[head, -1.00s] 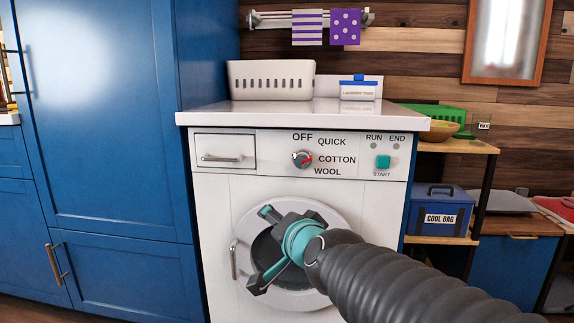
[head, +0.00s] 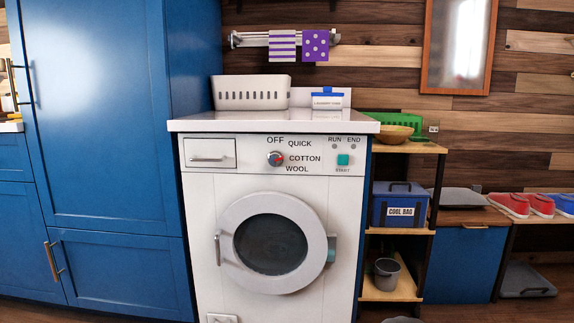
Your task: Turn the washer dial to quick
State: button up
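The white washer (head: 200,250) stands in the middle of the view. Its small round dial (head: 274,159) is on the control panel, with a red mark on its right side that appears to point toward COTTON. The labels OFF (head: 275,140), QUICK (head: 300,143), COTTON (head: 305,158) and WOOL (head: 297,169) stand around the dial's top and right. The green START button (head: 343,160) is at the panel's right, under the RUN and END lamps. The round door (head: 270,245) looks shut. My gripper is not in view, and nothing covers the dial.
A white basket (head: 249,93) and a blue-lidded box (head: 328,99) stand on the worktop. A tall blue cabinet (head: 95,120) is at the left. Shelves with a cool bag (head: 400,205) and a grey bucket (head: 387,273) are at the right. The washer's front is unobstructed.

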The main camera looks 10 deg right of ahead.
aim_at(275, 159)
jog(key=z, duration=1.65)
jog(key=i, duration=1)
jog(key=u, duration=1.8)
